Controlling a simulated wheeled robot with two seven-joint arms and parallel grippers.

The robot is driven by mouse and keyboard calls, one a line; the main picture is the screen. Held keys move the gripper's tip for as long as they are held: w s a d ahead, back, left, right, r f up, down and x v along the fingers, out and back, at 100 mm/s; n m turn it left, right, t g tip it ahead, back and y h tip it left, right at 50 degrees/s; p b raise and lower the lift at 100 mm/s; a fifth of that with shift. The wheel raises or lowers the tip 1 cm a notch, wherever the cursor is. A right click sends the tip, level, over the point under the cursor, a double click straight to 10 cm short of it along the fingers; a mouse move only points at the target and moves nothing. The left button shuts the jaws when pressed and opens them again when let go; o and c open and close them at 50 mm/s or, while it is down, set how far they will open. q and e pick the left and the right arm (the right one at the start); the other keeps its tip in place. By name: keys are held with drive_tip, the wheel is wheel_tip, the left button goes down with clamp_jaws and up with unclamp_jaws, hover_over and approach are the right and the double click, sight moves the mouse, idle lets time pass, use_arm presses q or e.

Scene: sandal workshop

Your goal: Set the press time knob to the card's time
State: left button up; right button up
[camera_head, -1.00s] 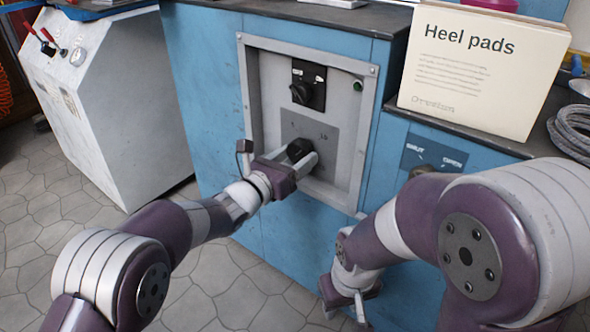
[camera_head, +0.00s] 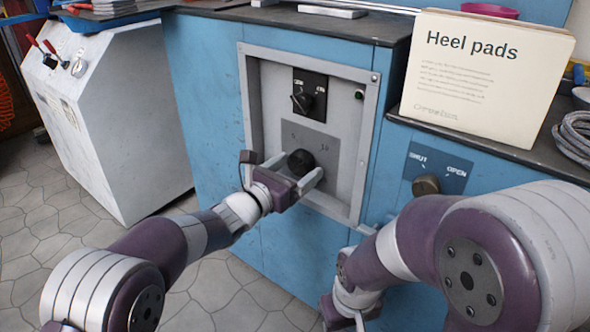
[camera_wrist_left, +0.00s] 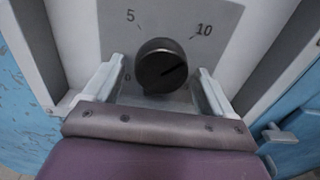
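The press time knob (camera_head: 300,162) is a round black knob on a grey plate (camera_head: 322,143) in the recessed panel. In the left wrist view the knob (camera_wrist_left: 161,66) has a thin line pointing right and slightly up, roughly towards the 10 side; the exact reading is unclear. My left gripper (camera_head: 291,171) is open, its fingers on either side of the knob with gaps, also in the left wrist view (camera_wrist_left: 158,88). A cream block labelled "Heel pads" (camera_head: 482,78) stands on the counter; its small text is unreadable. My right gripper (camera_head: 345,318) is low, cut by the bottom edge.
A black switch (camera_head: 308,95) sits above the knob. A SHUT/OPEN plate (camera_head: 437,167) with a round knob (camera_head: 426,185) is to the right, close behind my right arm. A raised frame (camera_head: 367,150) surrounds the panel. A white cabinet (camera_head: 115,125) stands left.

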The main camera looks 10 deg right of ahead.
use_arm(q)
drive_tip(key=shift+s+a+r, duration=0.15)
drive_tip(key=shift+a, duration=0.1)
drive_tip(key=p+v, duration=0.6)
drive_tip(key=v, duration=0.6)
drive_tip(key=shift+s, duration=0.1)
